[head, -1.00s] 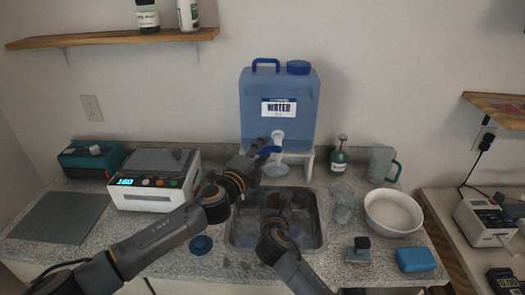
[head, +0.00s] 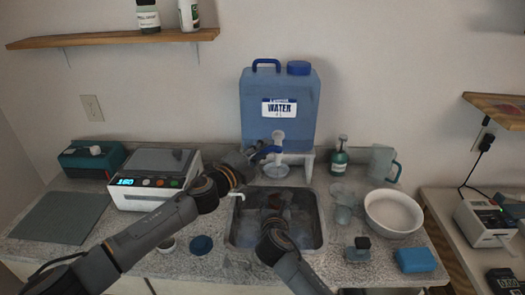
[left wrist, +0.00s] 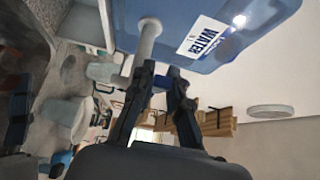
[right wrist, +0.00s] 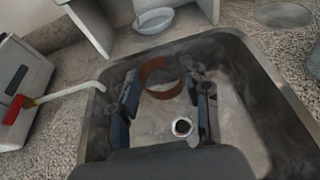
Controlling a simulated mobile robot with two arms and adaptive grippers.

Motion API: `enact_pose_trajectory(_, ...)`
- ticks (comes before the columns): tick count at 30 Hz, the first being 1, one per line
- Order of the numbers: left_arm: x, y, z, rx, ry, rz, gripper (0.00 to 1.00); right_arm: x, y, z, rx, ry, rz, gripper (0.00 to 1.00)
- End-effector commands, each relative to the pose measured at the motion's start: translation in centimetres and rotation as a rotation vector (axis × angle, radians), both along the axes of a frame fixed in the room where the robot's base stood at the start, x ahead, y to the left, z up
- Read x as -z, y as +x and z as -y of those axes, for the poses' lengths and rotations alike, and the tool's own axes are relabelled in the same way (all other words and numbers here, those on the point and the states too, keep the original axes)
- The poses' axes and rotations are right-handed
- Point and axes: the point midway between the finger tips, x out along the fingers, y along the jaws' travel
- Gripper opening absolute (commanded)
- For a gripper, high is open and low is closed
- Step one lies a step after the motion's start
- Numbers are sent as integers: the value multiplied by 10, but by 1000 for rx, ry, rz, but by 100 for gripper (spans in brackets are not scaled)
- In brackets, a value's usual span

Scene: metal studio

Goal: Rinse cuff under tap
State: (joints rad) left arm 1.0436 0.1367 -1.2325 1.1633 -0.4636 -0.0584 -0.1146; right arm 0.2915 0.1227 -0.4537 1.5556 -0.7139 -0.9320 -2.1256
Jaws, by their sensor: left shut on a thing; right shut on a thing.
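The reddish-brown cuff (right wrist: 160,92) is an open ring between the fingers of my right gripper (right wrist: 165,84), above the sink basin and its drain. In the head view my right gripper (head: 272,208) is over the sink, and the cuff is hard to make out there. The white tap (head: 278,138) is low on the front of the blue water container (head: 280,90). My left gripper (head: 264,152) is shut at the tap, which also shows in the left wrist view (left wrist: 148,38). Its fingers hide the exact grip. I cannot make out a water stream.
The metal sink (head: 316,236) is set into the speckled counter. A white bowl (head: 392,212), blue sponge (head: 415,260) and green bottle (head: 339,158) stand to its right. A boxy device (head: 150,182) stands left.

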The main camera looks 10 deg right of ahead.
Motion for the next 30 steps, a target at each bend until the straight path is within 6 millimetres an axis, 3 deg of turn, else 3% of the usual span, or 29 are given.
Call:
enact_pose_trajectory(9, 0, 9, 1, 175, 1, -1, 0, 0, 0, 0, 0, 0, 0, 22)
enact_pose_trajectory(22, 1, 8, 1, 206, 0, -1, 0, 0, 0, 0, 0, 0, 0, 22)
enact_pose_trajectory(23, 1, 8, 1, 206, 0, -1, 20, 0, 0, 0, 0, 0, 0, 22)
enact_pose_trajectory(26, 1, 8, 1, 205, -1, -1, 40, 0, 0, 0, 0, 0, 0, 22)
enact_pose_trajectory(30, 0, 8, 1, 205, -1, -1, 40, 0, 0, 0, 0, 0, 0, 22)
